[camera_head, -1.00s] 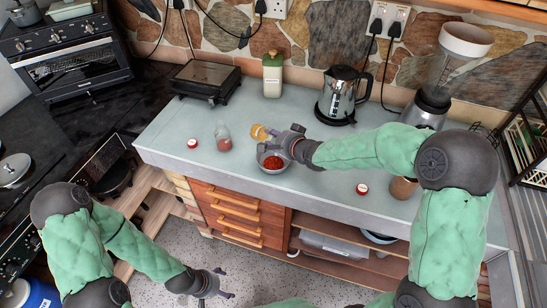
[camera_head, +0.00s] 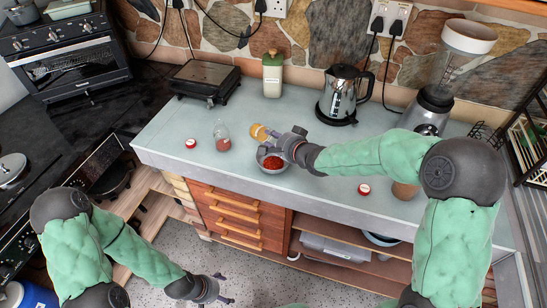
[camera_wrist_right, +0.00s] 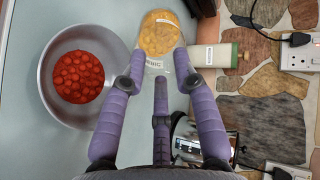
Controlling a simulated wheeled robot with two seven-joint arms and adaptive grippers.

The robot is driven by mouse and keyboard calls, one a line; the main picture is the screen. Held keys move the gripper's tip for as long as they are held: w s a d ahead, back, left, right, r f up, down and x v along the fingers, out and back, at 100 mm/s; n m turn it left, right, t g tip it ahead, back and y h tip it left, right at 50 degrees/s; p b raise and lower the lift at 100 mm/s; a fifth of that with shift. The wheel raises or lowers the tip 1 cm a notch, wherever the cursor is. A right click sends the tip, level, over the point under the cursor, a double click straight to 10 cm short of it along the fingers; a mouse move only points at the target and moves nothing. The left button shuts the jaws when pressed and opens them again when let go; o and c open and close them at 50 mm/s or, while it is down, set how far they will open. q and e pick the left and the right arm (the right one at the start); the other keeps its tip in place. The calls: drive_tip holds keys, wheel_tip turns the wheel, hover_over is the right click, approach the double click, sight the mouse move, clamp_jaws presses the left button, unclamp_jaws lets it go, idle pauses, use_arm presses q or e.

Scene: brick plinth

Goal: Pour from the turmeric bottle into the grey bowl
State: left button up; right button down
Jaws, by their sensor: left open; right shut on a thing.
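The turmeric bottle (camera_head: 258,132), clear with yellow contents, is held by my right gripper (camera_head: 278,136) above the counter, just behind the grey bowl. It also shows between my finger pads in the right wrist view (camera_wrist_right: 159,36), with part of its label visible. I cannot tell its exact tilt. The grey bowl (camera_head: 258,158) stands near the counter's front edge with red pieces inside; in the right wrist view the bowl (camera_wrist_right: 112,50) lies left of the bottle, apart from it. I see no yellow in it. My left gripper (camera_head: 222,288) is open and empty, low over the floor.
A clear bottle with red contents (camera_head: 222,140) stands left of the bowl. Red-and-white caps (camera_head: 190,143) (camera_head: 364,189) lie on the counter. A green-lidded bottle (camera_head: 272,75), a kettle (camera_head: 339,97), a black grill (camera_head: 206,82) and a blender (camera_head: 432,105) stand behind.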

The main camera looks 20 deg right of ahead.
drive_tip(key=shift+f, duration=0.1)
drive_tip(key=shift+f+t+b, duration=0.4)
drive_tip(key=shift+f+b, duration=0.05)
drive_tip(key=shift+b, duration=1.15)
drive_tip(key=shift+f+b, duration=0.1)
drive_tip(key=shift+b, duration=0.25)
drive_tip(key=shift+s+f+b, duration=0.1)
drive_tip(key=shift+f+b, duration=0.05)
drive_tip(key=shift+b, duration=0.35)
drive_tip(key=shift+t+y+b, duration=0.4)
drive_tip(key=shift+t+b, duration=0.5)
drive_tip(key=shift+b, duration=1.15)
drive_tip(key=shift+f+t+y+b, duration=0.3)
drive_tip(key=shift+f+t+b, duration=0.45)
drive_tip(key=shift+b, duration=2.15)
drive_tip(key=shift+r+t, duration=0.45)
drive_tip(key=shift+r, duration=0.1)
